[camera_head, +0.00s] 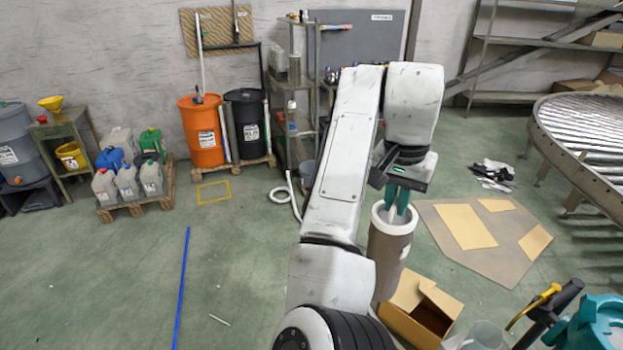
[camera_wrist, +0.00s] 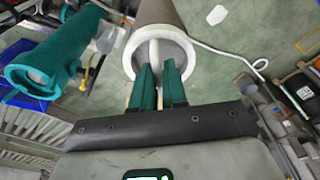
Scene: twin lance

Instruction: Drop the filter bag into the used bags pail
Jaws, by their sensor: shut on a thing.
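A long brown-grey cylinder with a thick white collar, which I take for the filter bag (camera_head: 388,262), hangs or stands upright below my gripper (camera_head: 397,211). It also shows in the wrist view (camera_wrist: 160,14). My gripper's green fingers (camera_wrist: 160,88) are closed at the collar on a white strip across its opening. No pail can be identified for certain; an orange drum (camera_head: 202,132) and a black drum (camera_head: 246,122) with unreadable labels stand at the back wall.
An open cardboard box (camera_head: 420,308) is close to the bag's lower end. A teal housing (camera_head: 597,325) stands at the lower right. A roller conveyor (camera_head: 580,130) is at the right, and jerrycans (camera_head: 128,180) stand on a pallet at the left. The floor at left centre is mostly clear.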

